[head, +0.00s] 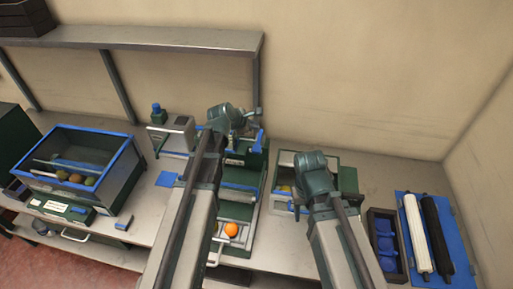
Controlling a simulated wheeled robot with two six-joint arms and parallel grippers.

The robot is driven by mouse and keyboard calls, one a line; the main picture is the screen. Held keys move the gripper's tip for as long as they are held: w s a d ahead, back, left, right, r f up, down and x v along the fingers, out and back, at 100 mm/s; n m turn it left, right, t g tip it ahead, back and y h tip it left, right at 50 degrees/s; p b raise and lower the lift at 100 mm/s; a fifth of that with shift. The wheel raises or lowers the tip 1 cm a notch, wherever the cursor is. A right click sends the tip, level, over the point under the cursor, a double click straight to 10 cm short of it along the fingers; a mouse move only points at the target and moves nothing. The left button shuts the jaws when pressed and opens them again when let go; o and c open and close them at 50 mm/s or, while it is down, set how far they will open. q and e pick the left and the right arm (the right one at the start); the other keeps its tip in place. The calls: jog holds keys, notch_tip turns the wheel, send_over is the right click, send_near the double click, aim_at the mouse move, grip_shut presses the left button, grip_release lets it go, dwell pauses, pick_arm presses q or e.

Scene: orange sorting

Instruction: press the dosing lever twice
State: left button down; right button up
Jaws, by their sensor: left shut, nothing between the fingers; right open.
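My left gripper (246,115) is at the back of the bench, shut and empty, above the rear of a green and grey machine (238,196). A blue lever-like part (258,141) shows just below and right of it. I cannot tell whether they touch, or whether this part is the dosing lever. My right gripper (314,172) is open over a tray unit (347,180) to the right; its fingertips are mostly hidden by its own wrist. An orange (231,230) lies at the front of the machine.
A blue-rimmed glass-fronted bin (130,165) with several fruits stands at left. A grey dispenser (173,135) with a blue top stands behind. A dark box (374,226) of blue items and a blue mat (450,220) with two rollers lie right. A shelf (150,37) hangs above.

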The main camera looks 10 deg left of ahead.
aim_at(255, 149)
pick_arm(q)
jog(key=shift+f, duration=0.1)
notch_tip(255, 149, down, 9)
jog(key=b, duration=0.8)
jog(key=shift+b, duration=0.4)
dwell(1.4)
jog(key=shift+f+b, duration=0.25)
jog(key=shift+b, duration=0.15)
jog(key=shift+f+b, duration=1.4)
jog(key=shift+b, duration=0.05)
dwell(1.2)
dwell(0.6)
jog(key=shift+r+p, duration=1.85)
jog(key=shift+p, duration=0.05)
